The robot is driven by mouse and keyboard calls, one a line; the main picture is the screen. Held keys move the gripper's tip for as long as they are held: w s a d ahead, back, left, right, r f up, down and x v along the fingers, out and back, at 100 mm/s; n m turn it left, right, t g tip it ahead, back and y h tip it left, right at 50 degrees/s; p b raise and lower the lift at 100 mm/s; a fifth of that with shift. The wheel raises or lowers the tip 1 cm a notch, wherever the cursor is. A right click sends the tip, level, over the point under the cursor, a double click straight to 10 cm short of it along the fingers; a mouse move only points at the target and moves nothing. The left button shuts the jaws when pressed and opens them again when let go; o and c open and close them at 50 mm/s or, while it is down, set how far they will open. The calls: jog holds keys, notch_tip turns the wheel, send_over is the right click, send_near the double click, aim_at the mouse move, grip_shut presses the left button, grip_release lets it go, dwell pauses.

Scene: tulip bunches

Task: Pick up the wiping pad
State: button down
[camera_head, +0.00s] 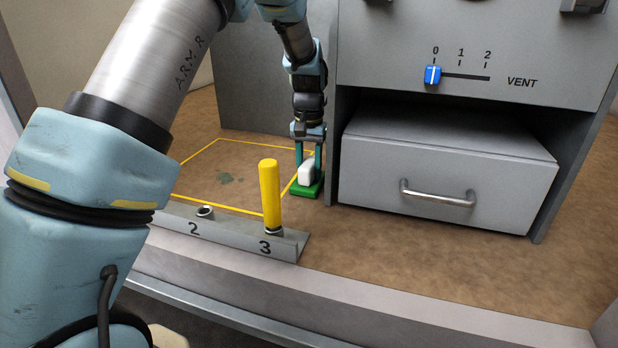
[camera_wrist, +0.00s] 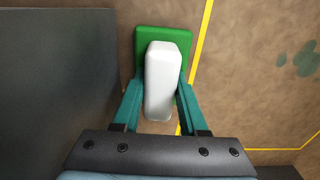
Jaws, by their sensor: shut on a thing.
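The wiping pad (camera_head: 312,190) has a green base and a white block handle (camera_head: 305,173). It sits on the brown surface by the right edge of the yellow outline, just left of the drawer unit. My gripper (camera_head: 307,165) points down over it, with its teal fingers on either side of the white handle. In the wrist view the green base (camera_wrist: 146,38) shows beyond the white handle (camera_wrist: 160,80), and my gripper (camera_wrist: 160,95) is shut on the handle. I cannot tell whether the base touches the surface.
A yellow peg (camera_head: 269,190) stands at position 3 of a grey rack (camera_head: 225,228) in front. A grey cabinet with a closed drawer (camera_head: 440,175) and a blue VENT slider (camera_head: 432,75) stands at right.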

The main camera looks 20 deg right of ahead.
aim_at(309, 161)
notch_tip(309, 161, up, 10)
jog(key=shift+p, duration=0.7)
